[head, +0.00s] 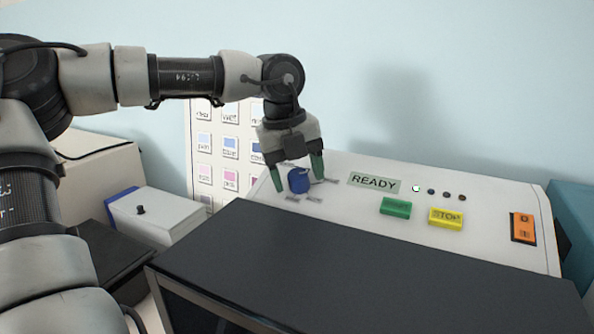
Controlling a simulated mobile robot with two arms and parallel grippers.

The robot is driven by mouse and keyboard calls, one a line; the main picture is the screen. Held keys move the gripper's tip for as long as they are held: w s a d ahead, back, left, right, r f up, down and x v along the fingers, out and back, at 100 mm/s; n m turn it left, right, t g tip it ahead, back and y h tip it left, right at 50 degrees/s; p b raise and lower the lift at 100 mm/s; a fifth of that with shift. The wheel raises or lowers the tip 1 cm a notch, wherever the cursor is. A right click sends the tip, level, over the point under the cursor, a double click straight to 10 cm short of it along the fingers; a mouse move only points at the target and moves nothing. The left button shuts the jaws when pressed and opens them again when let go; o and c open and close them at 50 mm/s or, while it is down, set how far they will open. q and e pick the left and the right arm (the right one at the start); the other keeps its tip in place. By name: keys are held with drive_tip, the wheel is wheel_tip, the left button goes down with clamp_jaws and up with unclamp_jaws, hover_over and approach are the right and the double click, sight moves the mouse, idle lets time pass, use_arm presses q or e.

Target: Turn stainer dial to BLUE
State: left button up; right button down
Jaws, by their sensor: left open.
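The stainer (330,218) is a white machine with a sloped top panel and a dark front lid. Its dial (299,181) is a blue round knob at the left of the panel, with small labels around it that are too small to read. My left gripper (297,172) points down over the dial with its two green fingertips apart, one on each side of the knob. I cannot tell whether the fingertips touch it. The display (374,182) reads READY. My right gripper is not in view.
A green button (395,207) and a yellow STOP button (446,217) sit right of the dial. An orange switch (522,228) is at the panel's right end. A colour chart (222,147) stands behind. A white box with a blue side (160,214) is at the left.

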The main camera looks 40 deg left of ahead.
use_arm(q)
drive_tip(key=shift+c, duration=0.4)
drive_tip(key=c, duration=0.8)
drive_tip(key=shift+c, duration=0.2)
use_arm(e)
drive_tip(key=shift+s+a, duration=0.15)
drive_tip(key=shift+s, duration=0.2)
use_arm(q)
drive_tip(key=shift+m, duration=0.4)
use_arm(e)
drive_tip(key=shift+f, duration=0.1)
use_arm(q)
drive_tip(key=shift+f+m+g+y+b, duration=0.1)
drive_tip(key=shift+m+g+y+b, duration=0.2)
drive_tip(key=shift+m, duration=0.7)
drive_tip(key=m, duration=0.2)
drive_tip(key=shift+d+m+y, duration=0.1)
drive_tip(key=shift+m+y, duration=0.2)
drive_tip(key=m+y+b, duration=0.1)
drive_tip(key=m, duration=0.3)
drive_tip(key=shift+g, duration=0.3)
drive_tip(key=shift+m+y+b, duration=0.4)
drive_tip(key=shift+m, duration=0.5)
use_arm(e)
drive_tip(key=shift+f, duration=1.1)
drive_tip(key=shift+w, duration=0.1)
